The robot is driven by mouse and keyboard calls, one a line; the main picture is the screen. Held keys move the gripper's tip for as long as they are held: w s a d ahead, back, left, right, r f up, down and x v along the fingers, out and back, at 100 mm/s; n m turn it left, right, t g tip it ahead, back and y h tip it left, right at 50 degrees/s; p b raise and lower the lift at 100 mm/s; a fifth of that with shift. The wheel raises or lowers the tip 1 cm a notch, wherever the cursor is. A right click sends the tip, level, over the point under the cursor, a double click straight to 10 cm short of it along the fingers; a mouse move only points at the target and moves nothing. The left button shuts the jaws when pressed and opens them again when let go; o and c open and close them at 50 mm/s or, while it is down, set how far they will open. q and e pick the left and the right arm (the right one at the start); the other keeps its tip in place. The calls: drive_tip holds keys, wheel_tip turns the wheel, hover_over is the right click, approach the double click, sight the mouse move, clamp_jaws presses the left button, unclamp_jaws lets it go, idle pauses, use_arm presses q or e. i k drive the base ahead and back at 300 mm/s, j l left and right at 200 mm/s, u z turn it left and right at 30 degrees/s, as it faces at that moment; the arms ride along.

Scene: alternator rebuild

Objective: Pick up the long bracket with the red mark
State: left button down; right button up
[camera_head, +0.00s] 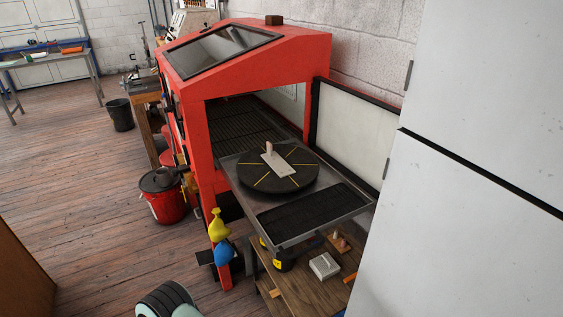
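I cannot make out a long bracket with a red mark in the head view. A pale flat piece with a small upright knob (274,162) lies on a dark round turntable (255,179) with yellow lines. The turntable sits on the pulled-out metal tray of a red blast cabinet (255,75). Several small pieces, some reddish or orange, lie on a low wooden bench (296,294) below the tray, too small to identify. Neither of my grippers is in view. A rounded white and dark part, possibly my own arm, shows at the bottom edge.
The cabinet's side door (349,132) stands open. Large white panels (480,220) fill the right side. A red bucket (167,204) and a black bin (120,115) stand left of the cabinet. The wooden floor (75,180) at left is mostly clear.

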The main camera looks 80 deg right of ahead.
sight(276, 161)
drive_tip(key=z, duration=2.75)
drive_tip(key=i+j, duration=0.15)
drive_tip(key=j, duration=0.2)
drive_tip(key=i+j+z, duration=0.15)
drive_tip(key=j, duration=0.2)
drive_tip(key=i+j, duration=0.15)
drive_tip(key=j, duration=0.2)
drive_tip(key=i+j+z, duration=0.15)
drive_tip(key=j, duration=0.25)
drive_tip(key=i+j, duration=0.1)
drive_tip(key=j, duration=0.25)
drive_tip(key=i+j+z, duration=0.15)
drive_tip(key=j, duration=0.25)
